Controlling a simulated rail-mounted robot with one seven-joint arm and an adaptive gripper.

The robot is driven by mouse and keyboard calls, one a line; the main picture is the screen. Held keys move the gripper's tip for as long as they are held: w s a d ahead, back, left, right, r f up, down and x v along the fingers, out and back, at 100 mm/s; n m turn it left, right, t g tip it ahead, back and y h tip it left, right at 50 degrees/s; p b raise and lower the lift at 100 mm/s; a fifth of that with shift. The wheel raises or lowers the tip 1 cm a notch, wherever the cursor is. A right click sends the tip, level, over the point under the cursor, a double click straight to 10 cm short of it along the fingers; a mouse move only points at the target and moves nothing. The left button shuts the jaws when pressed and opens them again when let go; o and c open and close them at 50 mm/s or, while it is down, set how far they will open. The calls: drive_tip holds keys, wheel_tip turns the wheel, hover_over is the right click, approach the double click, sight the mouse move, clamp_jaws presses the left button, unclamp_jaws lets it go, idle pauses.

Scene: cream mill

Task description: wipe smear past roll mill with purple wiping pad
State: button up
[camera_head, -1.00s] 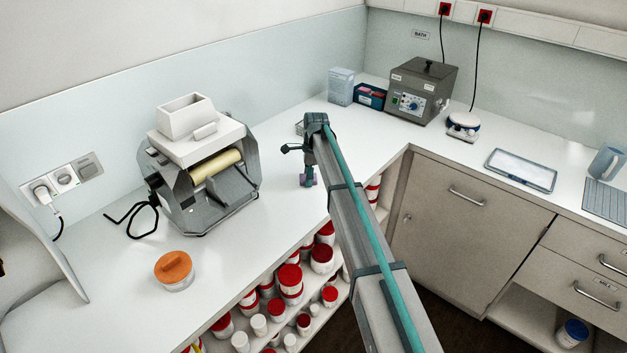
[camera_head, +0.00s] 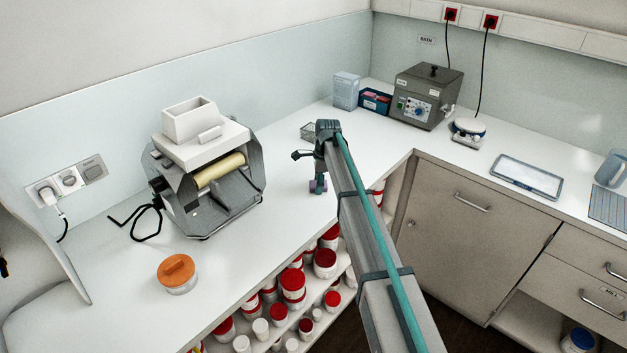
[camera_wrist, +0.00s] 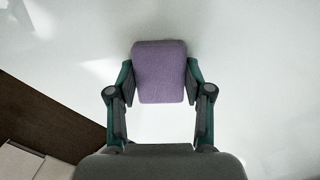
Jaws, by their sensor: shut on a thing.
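The purple wiping pad (camera_wrist: 160,72) is between the two fingers of my gripper (camera_wrist: 160,85) in the wrist view, and the fingers are shut on its sides. In the head view my gripper (camera_head: 318,184) is low over the white counter to the right of the roll mill, with a bit of the purple pad (camera_head: 312,185) showing. I cannot tell whether the pad touches the counter. The roll mill (camera_head: 205,165) has a white hopper and a cream roller, and stands on the counter at left. I cannot make out a smear in these views.
A jar with an orange lid (camera_head: 177,270) stands in front of the mill. A grey bath (camera_head: 425,95) is at the back corner. Red-lidded tubs (camera_head: 293,283) fill the shelf below the counter edge.

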sight(328, 194)
drive_tip(key=s+d, duration=0.2)
drive_tip(key=d, duration=0.1)
drive_tip(key=shift+s+d, duration=0.1)
drive_tip(key=shift+s, duration=0.2)
drive_tip(key=shift+s+d+p, duration=0.15)
drive_tip(key=shift+d+p, duration=0.15)
drive_tip(key=shift+p, duration=0.1)
drive_tip(key=w+a, duration=0.2)
drive_tip(key=shift+w+a+f, duration=0.1)
drive_tip(key=shift+w+a, duration=0.05)
drive_tip(key=shift+a, duration=0.15)
drive_tip(key=shift+w+a, duration=0.45)
drive_tip(key=shift+a, duration=0.2)
drive_tip(key=shift+w+a, duration=0.55)
drive_tip(key=shift+a, duration=0.2)
drive_tip(key=shift+w+a, duration=0.55)
drive_tip(key=shift+a, duration=0.2)
drive_tip(key=shift+w+a+r, duration=0.2)
drive_tip(key=shift+w+a, duration=0.3)
drive_tip(key=shift+a, duration=0.1)
wheel_tip(328, 194, up, 2)
drive_tip(key=shift+a+p, duration=0.1)
drive_tip(key=shift+p, duration=0.55)
drive_tip(key=shift+s+r+p, duration=0.1)
drive_tip(key=shift+r+p, duration=0.2)
drive_tip(key=shift+r, duration=0.45)
wheel_tip(328, 194, up, 4)
drive_tip(key=shift+r+p, duration=0.2)
drive_tip(key=shift+p, duration=0.65)
